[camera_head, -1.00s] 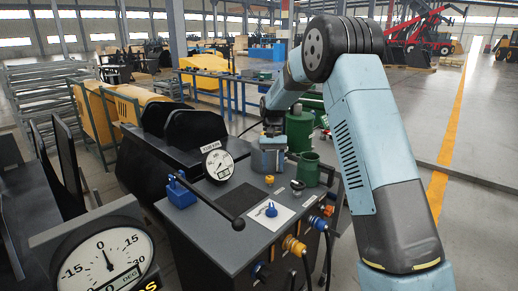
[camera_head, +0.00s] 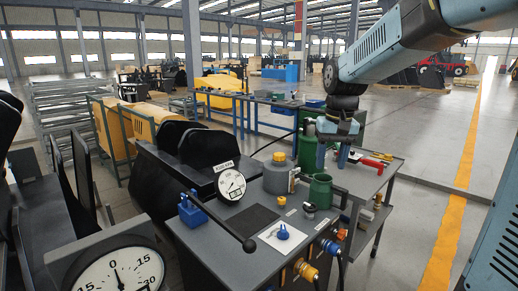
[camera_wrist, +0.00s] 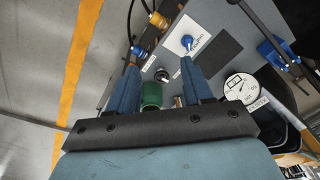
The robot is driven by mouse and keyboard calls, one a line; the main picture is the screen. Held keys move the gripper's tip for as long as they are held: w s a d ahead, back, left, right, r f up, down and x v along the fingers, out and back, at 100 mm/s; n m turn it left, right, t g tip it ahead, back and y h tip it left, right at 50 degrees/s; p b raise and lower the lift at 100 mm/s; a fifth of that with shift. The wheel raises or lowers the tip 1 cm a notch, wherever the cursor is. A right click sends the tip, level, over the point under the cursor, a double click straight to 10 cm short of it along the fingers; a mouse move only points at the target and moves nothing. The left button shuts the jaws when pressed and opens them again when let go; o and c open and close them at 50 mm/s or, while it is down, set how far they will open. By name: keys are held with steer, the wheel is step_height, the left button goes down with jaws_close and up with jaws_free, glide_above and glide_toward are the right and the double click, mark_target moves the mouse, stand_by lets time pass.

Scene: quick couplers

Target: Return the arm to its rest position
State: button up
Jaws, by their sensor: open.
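My light-blue arm (camera_head: 395,50) reaches in from the upper right. My gripper (camera_head: 333,163) is open and empty, pointing down above the back right of the dark bench, near the green tank and green mug. In the wrist view my gripper (camera_wrist: 160,68) shows two blue fingers spread apart. The green mug (camera_wrist: 152,95) appears between them, below and apart from them.
A side cart (camera_head: 365,180) stands behind right.

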steer(key=s+d+t, duration=0.2)
steer(key=s, duration=0.8)
steer(key=s+d+t, duration=0.2)
steer(key=s, duration=0.8)
steer(key=shift+d+r+t, duration=0.15)
steer(key=shift+d+t, duration=0.25)
